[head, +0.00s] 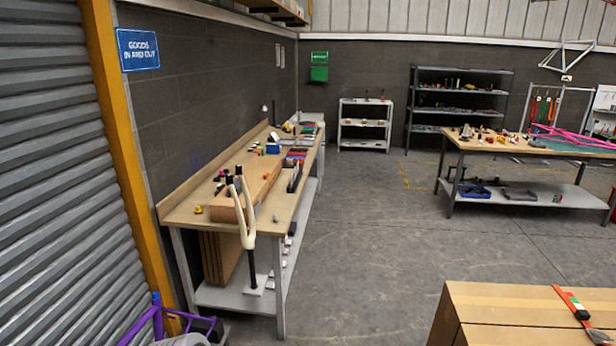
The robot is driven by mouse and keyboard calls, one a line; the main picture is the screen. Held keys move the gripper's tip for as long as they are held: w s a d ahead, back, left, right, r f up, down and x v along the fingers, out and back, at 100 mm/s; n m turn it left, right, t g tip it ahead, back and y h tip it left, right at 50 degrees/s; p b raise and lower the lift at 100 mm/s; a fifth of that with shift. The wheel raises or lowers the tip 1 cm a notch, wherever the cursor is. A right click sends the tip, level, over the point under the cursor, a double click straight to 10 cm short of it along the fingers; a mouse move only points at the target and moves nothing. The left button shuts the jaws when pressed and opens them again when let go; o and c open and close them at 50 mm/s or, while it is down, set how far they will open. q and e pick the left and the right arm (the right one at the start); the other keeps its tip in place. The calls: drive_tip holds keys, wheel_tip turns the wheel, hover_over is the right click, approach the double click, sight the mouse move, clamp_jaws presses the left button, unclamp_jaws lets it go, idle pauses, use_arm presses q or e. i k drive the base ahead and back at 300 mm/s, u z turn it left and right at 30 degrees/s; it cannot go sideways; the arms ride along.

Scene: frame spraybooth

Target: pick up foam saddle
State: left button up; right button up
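I cannot pick out a foam saddle in the head view; the small items on the benches and shelves are too small to tell apart. Many of them lie on the left workbench (185,213) along the dark wall and on the right workbench (560,151). Neither of my grippers is in view.
A cream fork (246,215) stands upright at the left bench's near end, beside a long cardboard box (250,192). A large carton (480,310) is at the lower right. A purple frame (160,318) is at the lower left. The middle floor is clear.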

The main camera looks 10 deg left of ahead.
sight(237, 184)
drive_tip(key=z, duration=0.3)
drive_tip(key=i, duration=1.85)
drive_tip(key=u, duration=1.25)
drive_tip(key=i, duration=0.9)
drive_tip(key=u, duration=1)
